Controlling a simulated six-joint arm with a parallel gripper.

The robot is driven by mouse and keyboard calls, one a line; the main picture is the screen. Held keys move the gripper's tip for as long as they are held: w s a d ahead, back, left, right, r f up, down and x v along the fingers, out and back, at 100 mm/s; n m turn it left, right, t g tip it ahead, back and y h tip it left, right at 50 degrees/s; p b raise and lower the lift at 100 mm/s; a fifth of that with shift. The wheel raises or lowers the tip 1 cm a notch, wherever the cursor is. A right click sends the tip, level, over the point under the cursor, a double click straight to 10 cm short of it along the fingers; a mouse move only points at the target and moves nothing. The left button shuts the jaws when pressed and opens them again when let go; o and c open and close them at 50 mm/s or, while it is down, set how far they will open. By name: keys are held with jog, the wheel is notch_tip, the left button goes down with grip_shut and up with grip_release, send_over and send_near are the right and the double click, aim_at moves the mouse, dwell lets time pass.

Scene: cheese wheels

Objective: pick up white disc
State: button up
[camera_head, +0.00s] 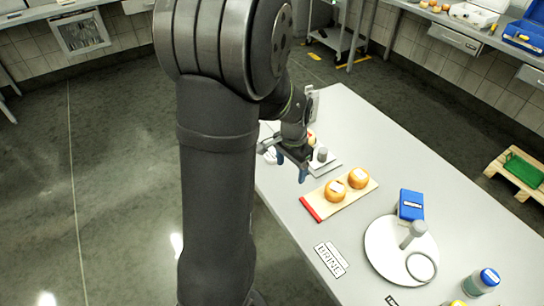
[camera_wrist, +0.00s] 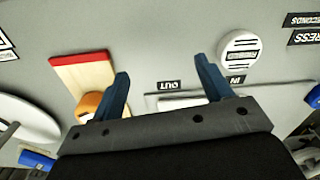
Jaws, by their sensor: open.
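A white disc (camera_wrist: 240,47) with a printed label lies on the grey table in the wrist view, just beyond and to the right of my right finger. In the head view a small white shape (camera_head: 269,156) shows beside my gripper, partly hidden by it; it may be the same disc. My gripper (camera_wrist: 163,82) is open, with its two blue fingers apart and nothing seen between them but table and labels. In the head view my gripper (camera_head: 291,164) is over the far left part of the table, near the table's left edge.
A red-ended wooden board (camera_head: 312,208) bears two orange cheese wheels (camera_head: 346,185). A large white round plate (camera_head: 378,262) holds a grey post and ring. A blue box (camera_head: 411,205) and blue-lidded jar (camera_head: 483,281) stand nearby. A pale tray (camera_head: 327,168) lies close to my gripper.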

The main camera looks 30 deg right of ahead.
jog(key=w+a+r+h, duration=0.1)
jog(key=w+a+r, duration=0.2)
jog(key=w+r, duration=0.85)
send_over(272, 154)
jog(key=a, duration=0.1)
jog(key=f, duration=0.9)
jog(key=shift+s+a+f, duration=0.15)
jog(key=shift+a+f, duration=0.05)
jog(key=shift+d+f, duration=0.2)
jog(key=shift+f, duration=0.7)
jog(key=shift+d+f, duration=0.25)
jog(key=shift+f, duration=0.6)
jog(key=shift+d+f, duration=0.2)
jog(key=shift+f, duration=0.7)
jog(key=c, duration=1.1)
